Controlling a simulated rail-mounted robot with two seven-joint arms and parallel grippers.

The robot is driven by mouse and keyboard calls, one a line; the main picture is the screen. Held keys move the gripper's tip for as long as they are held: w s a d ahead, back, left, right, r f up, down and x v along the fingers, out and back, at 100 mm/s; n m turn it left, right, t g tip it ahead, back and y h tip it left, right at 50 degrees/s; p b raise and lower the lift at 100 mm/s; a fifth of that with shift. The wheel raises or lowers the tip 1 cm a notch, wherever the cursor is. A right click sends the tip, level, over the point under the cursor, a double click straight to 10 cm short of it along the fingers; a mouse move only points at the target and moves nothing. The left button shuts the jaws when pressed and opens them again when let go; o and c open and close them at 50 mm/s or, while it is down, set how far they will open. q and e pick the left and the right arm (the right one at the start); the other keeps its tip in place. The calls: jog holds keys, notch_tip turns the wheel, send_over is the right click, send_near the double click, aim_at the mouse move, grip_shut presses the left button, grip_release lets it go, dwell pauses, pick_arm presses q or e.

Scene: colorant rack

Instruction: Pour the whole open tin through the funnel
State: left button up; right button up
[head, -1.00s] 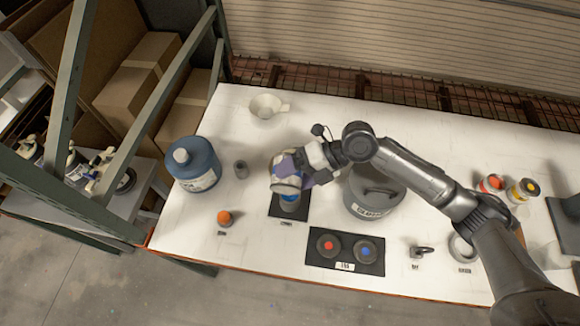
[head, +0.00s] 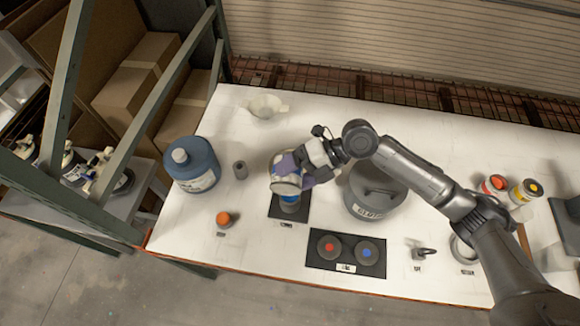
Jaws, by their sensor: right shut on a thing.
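My right gripper (head: 302,164) is shut on a tin (head: 287,181), above the middle left of the table. The tin looks tilted, its lower end towards the front; I cannot see its contents or any stream. Directly below it in view is a small blue-topped item (head: 290,199) on a black mat (head: 288,213); the tin partly hides it, and I cannot tell whether they touch. A pale cup-like piece with side tabs (head: 265,107), perhaps the funnel, stands apart at the back left. My left gripper is not in view.
A grey lidded pail (head: 372,191) stands close right of the tin. Two dark discs lie on a front mat (head: 346,267).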

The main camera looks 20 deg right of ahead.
jog(key=shift+w+f+b, duration=0.1)
jog(key=shift+b, duration=0.2)
jog(key=shift+m, duration=0.3)
dwell(0.3)
jog(key=shift+w+d+r+g+y+b, duration=0.1)
jog(key=shift+w+r+g+y+b, duration=0.15)
jog(key=shift+g+b, duration=0.2)
jog(key=shift+d+m+y+b, duration=0.1)
jog(key=shift+m+y+b, duration=0.15)
jog(key=shift+m+b, duration=0.15)
dwell(0.6)
jog(key=shift+w+d+r+g+b, duration=0.1)
jog(key=shift+w+r+g+b, duration=0.15)
jog(key=shift+g+b, duration=0.15)
dwell(0.3)
